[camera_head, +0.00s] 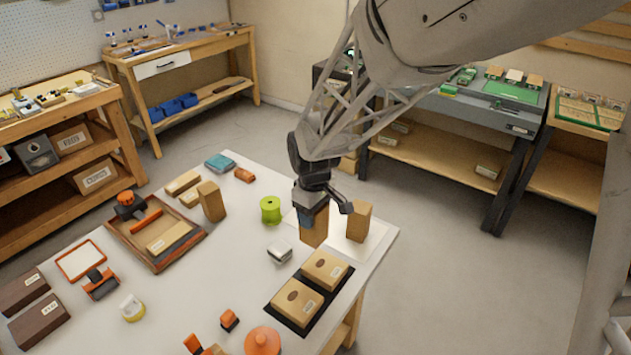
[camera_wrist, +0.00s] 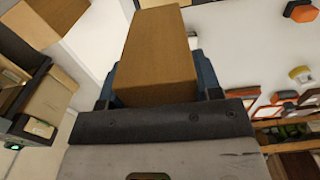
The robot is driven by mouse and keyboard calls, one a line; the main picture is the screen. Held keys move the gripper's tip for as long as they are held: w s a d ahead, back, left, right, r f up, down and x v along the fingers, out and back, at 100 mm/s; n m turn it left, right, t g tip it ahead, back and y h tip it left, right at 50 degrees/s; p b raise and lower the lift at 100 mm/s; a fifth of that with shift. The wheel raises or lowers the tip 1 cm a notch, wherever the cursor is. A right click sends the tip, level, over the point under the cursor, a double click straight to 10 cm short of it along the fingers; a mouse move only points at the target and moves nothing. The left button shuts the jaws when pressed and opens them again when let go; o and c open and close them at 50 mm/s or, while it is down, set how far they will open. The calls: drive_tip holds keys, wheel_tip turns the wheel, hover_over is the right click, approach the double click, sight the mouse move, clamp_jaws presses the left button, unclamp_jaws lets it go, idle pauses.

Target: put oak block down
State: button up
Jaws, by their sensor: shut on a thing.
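My gripper (camera_head: 308,213) is shut on a light brown oak block (camera_head: 315,228), which hangs upright below it over the near-right part of the white table. The held block fills the top middle of the wrist view (camera_wrist: 155,60), with blue fingers on both sides. I cannot tell whether its lower end touches the surface. A similar block (camera_head: 359,221) stands upright just to its right on a pale sheet (camera_head: 350,250); a gap shows between them. Another upright block (camera_head: 211,201) stands farther left on the table.
A dark tray (camera_head: 341,291) with two wooden boxes lies in front of the held block. A green spool (camera_head: 270,209) and a silver-white item (camera_head: 279,251) stand to its left. A wooden tray (camera_head: 193,241) lies farther left. The white table (camera_head: 225,270) has bare room at its middle.

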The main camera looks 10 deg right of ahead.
drive_tip(key=d+f, duration=0.4)
drive_tip(key=f, duration=0.1)
drive_tip(key=shift+w+d, duration=0.15)
drive_tip(key=shift+w, duration=0.05)
idle(0.5)
drive_tip(key=w+a+f, duration=0.1)
drive_tip(key=w, duration=1.5)
drive_tip(key=shift+f, duration=0.25)
drive_tip(key=shift+f, duration=0.1)
drive_tip(key=shift+f, duration=1.65)
drive_tip(key=shift+f, duration=0.15)
drive_tip(key=o, duration=1.1)
